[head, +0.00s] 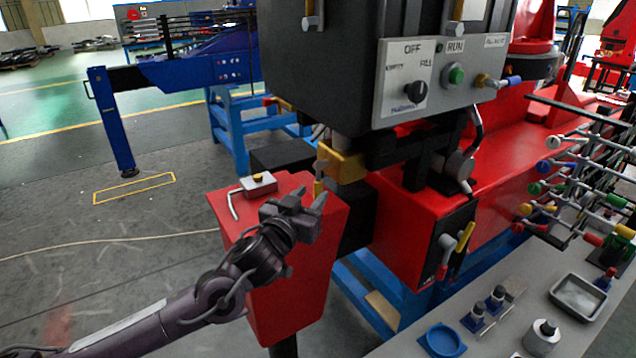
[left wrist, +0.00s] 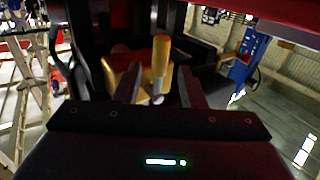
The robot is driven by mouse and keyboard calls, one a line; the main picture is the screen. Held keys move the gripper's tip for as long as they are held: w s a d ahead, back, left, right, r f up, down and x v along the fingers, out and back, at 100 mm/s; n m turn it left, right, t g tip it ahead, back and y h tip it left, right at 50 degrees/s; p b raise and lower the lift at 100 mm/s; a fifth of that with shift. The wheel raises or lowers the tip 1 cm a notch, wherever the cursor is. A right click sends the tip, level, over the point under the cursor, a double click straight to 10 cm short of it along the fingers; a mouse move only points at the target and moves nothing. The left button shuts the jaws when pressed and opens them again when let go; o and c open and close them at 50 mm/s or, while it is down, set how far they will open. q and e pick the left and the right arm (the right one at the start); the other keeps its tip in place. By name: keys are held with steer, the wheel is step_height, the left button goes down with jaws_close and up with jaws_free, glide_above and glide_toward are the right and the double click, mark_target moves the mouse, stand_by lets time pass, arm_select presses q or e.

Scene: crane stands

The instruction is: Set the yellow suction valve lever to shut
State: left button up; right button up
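A yellow valve block (head: 342,162) sits under the dark control box, with a short yellow lever (head: 318,188) hanging at its left side. My left gripper (head: 312,200) is open, with its fingertips right by that lever. In the left wrist view the yellow lever handle (left wrist: 160,62) shows between the two open fingers (left wrist: 158,82), with the yellow block (left wrist: 124,80) beside it. I cannot tell whether the fingers touch the handle. Another yellow-handled lever (head: 465,237) is on the red housing further right. My right gripper is out of view.
A red pedestal (head: 280,290) stands just below my left gripper, with a small red box and bent grey rod on top. The control panel (head: 440,80) hangs above. A grey bench (head: 500,335) with a blue dish and small parts is at lower right. Open floor lies left.

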mark_target(316, 189)
arm_select(q)
steer(key=shift+p+x, duration=0.6)
steer(key=shift+x, duration=1.65)
jaws_close()
